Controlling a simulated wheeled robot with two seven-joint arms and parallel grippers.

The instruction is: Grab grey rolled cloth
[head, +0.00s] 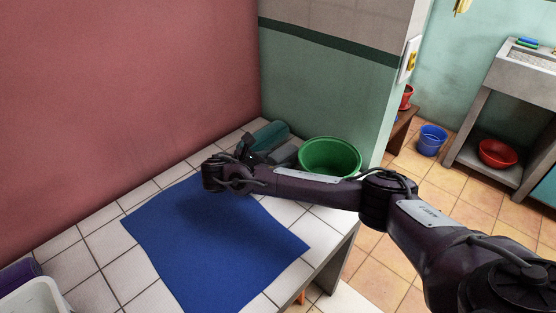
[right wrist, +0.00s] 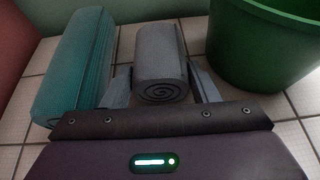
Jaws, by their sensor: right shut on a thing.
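The grey rolled cloth (head: 284,153) lies on the white tiled counter between a teal roll and a green bucket. In the right wrist view the grey rolled cloth (right wrist: 160,62) shows its spiral end towards me. My right gripper (head: 250,149) reaches the near end of the cloth, partly hiding it in the head view. In the right wrist view the fingers of my right gripper (right wrist: 162,84) stand one on each side of the roll, shut on it. The cloth appears to rest on the tiles. My left gripper is not in view.
The teal roll (head: 271,134) lies close on the left, and the green bucket (head: 330,157) stands close on the right. A blue cloth (head: 205,240) lies flat on the counter (head: 95,240). A red wall and a green wall bound the back corner.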

